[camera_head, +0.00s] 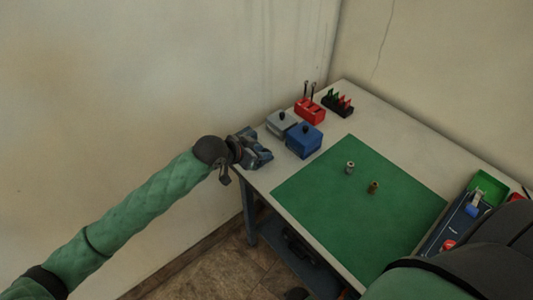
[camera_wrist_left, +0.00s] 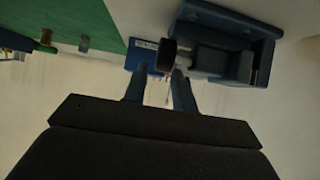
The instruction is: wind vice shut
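The blue-grey vice (camera_head: 260,152) sits at the near left corner of the table, partly hidden by my left gripper (camera_head: 238,150). In the left wrist view the vice (camera_wrist_left: 238,55) is a dark blue block at the upper right, with a black knob-like part (camera_wrist_left: 170,54) toward my fingers. My left gripper (camera_wrist_left: 158,88) has its two blue fingers apart, the right one overlapping the black part in the picture. I cannot tell whether they touch. My right arm's sleeve shows at the lower right of the head view; its gripper is out of frame.
A grey box (camera_head: 281,122) and a blue box (camera_head: 304,140) stand close beside the vice. A red holder (camera_head: 310,110) and a black rack (camera_head: 338,103) are behind. Two small fittings (camera_head: 350,167) (camera_head: 373,187) stand on the green mat (camera_head: 335,220). A blue tray (camera_head: 458,222) lies right.

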